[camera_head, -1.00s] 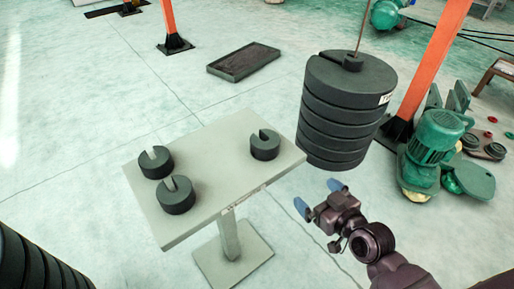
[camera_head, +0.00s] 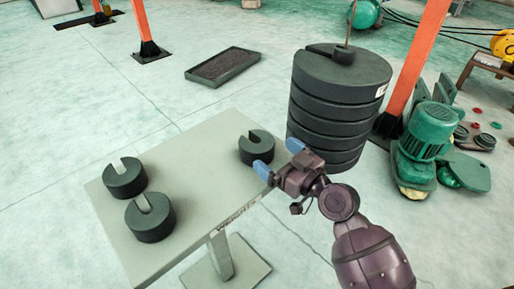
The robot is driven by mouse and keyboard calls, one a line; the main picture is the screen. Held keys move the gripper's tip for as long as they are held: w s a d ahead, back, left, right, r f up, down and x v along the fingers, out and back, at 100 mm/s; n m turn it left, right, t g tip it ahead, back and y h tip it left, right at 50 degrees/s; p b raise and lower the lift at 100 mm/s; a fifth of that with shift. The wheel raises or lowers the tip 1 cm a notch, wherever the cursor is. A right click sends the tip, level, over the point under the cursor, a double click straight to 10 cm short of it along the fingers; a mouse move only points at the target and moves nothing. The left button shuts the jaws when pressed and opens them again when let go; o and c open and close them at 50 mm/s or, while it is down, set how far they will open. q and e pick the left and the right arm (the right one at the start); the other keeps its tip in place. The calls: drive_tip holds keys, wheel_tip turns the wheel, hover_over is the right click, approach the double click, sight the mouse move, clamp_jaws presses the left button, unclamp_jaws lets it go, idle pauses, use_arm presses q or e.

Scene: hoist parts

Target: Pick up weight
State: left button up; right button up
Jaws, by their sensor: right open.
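Three dark slotted weights sit on a pale grey table (camera_head: 205,185). One weight (camera_head: 256,150) stands alone at the table's right end. Two others, the upper (camera_head: 124,181) and the lower (camera_head: 150,220), stand close together at the left end. My right gripper (camera_head: 279,160), with blue fingertips, is open in front of the lone weight at the table's right edge. One fingertip overlaps the weight's lower right side in the picture; I cannot tell whether it touches. My left gripper is not in view.
A large stack of dark slotted weights (camera_head: 335,105) hangs on a rod just behind and right of my right gripper. A dark tray (camera_head: 223,65) lies on the open floor behind.

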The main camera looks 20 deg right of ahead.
sight(260, 143)
drive_tip(key=shift+b+x, duration=0.35)
drive_tip(key=shift+x, duration=2.55)
drive_tip(key=shift+a+r, duration=0.1)
drive_tip(key=shift+r, duration=0.05)
drive_tip(key=c, duration=1.4)
drive_tip(key=shift+r, duration=0.2)
drive_tip(key=shift+c, duration=0.6)
drive_tip(key=shift+r, duration=0.2)
drive_tip(key=v, duration=1.8)
drive_tip(key=shift+p, duration=0.45)
